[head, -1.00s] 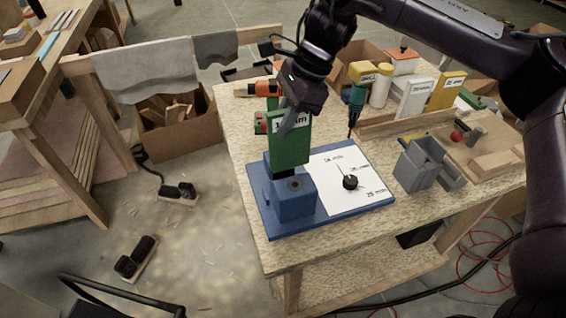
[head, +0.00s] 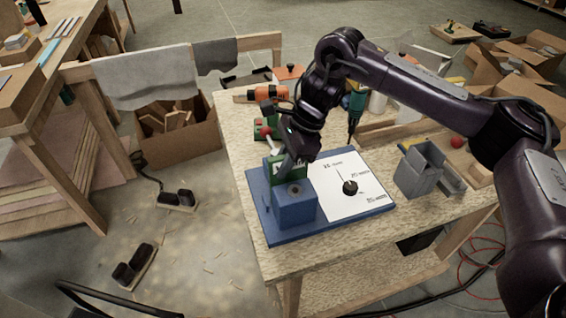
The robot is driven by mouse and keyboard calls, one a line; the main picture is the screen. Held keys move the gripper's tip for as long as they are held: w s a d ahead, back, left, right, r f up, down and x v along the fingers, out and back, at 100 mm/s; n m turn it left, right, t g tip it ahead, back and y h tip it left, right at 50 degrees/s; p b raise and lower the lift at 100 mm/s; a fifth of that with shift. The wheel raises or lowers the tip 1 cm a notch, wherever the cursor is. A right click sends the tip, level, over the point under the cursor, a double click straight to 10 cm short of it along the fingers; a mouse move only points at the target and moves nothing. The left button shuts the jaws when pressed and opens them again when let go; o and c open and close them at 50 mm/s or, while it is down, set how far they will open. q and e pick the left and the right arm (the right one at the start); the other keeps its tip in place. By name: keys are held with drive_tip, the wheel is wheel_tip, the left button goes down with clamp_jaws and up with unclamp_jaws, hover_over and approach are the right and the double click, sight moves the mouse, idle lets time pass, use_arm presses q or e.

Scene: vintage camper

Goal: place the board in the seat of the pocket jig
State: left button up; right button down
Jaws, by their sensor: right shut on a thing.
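The pocket jig is a blue base (head: 262,203) with a raised blue block (head: 296,210) at its left and a white marked panel (head: 338,205) with a black knob (head: 350,187). The board (head: 291,173) is green with a white label, mostly covered by the gripper. It stands about upright at the top rear of the blue block. Its lower end is out of sight in or behind the block, so I cannot tell how deep it sits. My right gripper (head: 291,156) is shut on the board's upper part. My left gripper is not in view.
A grey open holder (head: 420,168) stands right of the jig on the workbench (head: 330,255). An orange drill (head: 262,94) and a teal-bodied tool (head: 357,100) are behind it. The bench front is clear. A towel rail (head: 145,75) and scrap box (head: 178,135) stand left.

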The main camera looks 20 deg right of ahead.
drive_tip(key=c, duration=1.4)
unclamp_jaws()
drive_tip(key=shift+c, duration=0.2)
drive_tip(key=p+v, duration=0.1)
drive_tip(key=v, duration=1.1)
